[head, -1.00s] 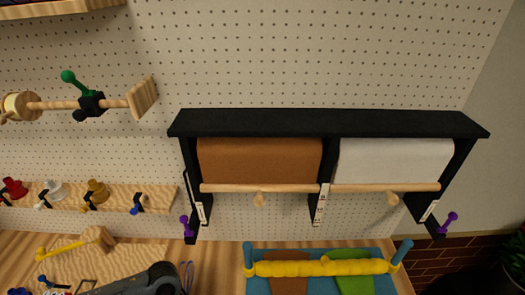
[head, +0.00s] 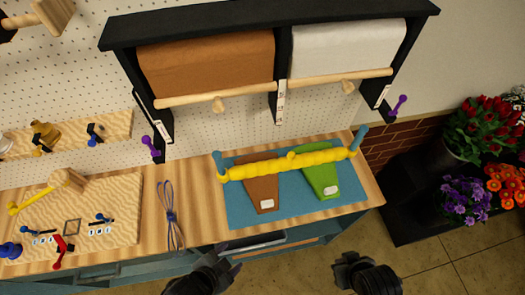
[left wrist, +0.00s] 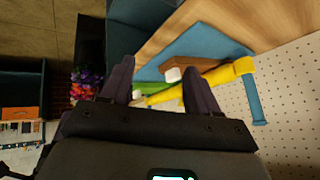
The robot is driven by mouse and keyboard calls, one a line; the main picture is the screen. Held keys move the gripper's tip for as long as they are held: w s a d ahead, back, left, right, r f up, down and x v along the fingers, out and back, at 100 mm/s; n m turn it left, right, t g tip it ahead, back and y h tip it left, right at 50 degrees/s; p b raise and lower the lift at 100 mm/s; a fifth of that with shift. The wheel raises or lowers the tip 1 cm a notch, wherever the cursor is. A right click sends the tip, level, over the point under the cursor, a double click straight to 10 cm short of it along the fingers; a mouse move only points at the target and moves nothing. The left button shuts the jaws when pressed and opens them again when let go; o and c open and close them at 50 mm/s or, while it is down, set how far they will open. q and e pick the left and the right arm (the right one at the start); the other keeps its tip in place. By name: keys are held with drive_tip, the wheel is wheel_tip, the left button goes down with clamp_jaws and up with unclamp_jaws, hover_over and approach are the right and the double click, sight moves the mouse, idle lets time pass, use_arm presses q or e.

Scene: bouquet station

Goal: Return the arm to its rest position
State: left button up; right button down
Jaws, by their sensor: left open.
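My left gripper (head: 228,262) is at the bottom middle of the head view, in front of the bench's front edge. In the left wrist view its two dark fingers (left wrist: 158,78) stand apart with nothing between them. My right gripper (head: 345,264) is a dark shape to its right, over the tiled floor; its fingers are too small and dark to read. Both grippers are clear of the bench things.
A blue mat (head: 238,208) holds a yellow bar (head: 262,171) on blue posts, over a brown piece (head: 262,192) and a green piece (head: 321,184). Blue ties (head: 170,215) lie left of it. A black roll rack (head: 285,70) hangs above. Flowers (head: 470,135) stand at right.

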use_arm(q)
drive_tip(key=s+a+r+n+g+y, duration=0.1)
drive_tip(key=a+n+g+y, duration=0.1)
drive_tip(key=a+n, duration=0.35)
drive_tip(key=s+a+r+n+g+y, duration=0.1)
drive_tip(key=s+a+n+y, duration=0.1)
drive_tip(key=a+n, duration=0.35)
wheel_tip(320, 180, up, 15)
drive_tip(key=a+m+p, duration=0.1)
drive_tip(key=p, duration=1.4)
drive_tip(key=shift+w+a+m, duration=0.2)
drive_tip(key=shift+a+m, duration=0.1)
